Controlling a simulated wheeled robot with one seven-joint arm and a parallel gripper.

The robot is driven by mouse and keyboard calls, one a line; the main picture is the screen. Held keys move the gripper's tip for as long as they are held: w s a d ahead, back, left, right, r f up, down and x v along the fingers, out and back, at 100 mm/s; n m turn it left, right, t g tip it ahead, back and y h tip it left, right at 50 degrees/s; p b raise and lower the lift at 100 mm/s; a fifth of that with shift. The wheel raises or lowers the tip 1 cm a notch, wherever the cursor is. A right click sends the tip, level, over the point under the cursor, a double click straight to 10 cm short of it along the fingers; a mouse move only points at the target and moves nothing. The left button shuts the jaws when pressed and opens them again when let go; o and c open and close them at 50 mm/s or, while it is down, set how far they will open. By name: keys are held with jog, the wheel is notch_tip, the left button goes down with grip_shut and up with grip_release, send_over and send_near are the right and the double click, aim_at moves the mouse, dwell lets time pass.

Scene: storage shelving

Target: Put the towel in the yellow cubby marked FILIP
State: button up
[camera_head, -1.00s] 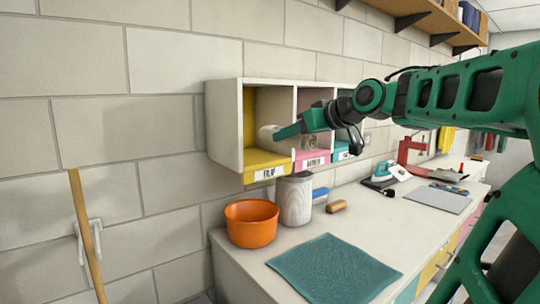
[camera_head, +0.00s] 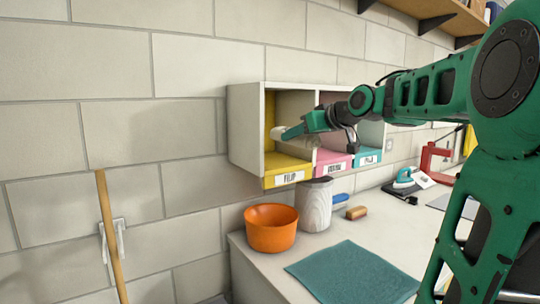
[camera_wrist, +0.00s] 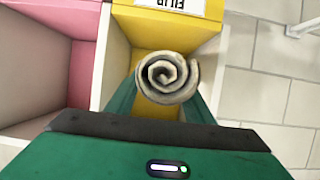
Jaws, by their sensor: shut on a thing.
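The towel (camera_wrist: 168,78) is a rolled, greyish-white bundle. In the wrist view its spiral end faces the camera, between the green fingers of my gripper (camera_wrist: 165,95), which is shut on it. In the head view the towel (camera_head: 292,132) pokes out to the left of my gripper (camera_head: 303,129), in front of the yellow cubby's opening. The yellow cubby (camera_head: 287,167) is the leftmost one, with a FILIP label (camera_head: 290,178) on its front lip. The label (camera_wrist: 180,4) shows upside down in the wrist view. My arm hides part of the neighbouring compartments.
A pink cubby (camera_head: 334,163) and a teal cubby (camera_head: 367,157) adjoin on the right. White dividers (camera_wrist: 112,62) bound the yellow cubby.

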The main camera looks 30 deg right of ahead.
send_over(274, 161)
jog(key=shift+s+d, duration=0.25)
jog(key=shift+w+f, duration=0.2)
jog(key=shift+f, duration=1.7)
jog(key=shift+w+f, duration=0.2)
jog(key=shift+f, duration=1.4)
jog(key=o, duration=1.3)
jog(key=shift+f, duration=0.1)
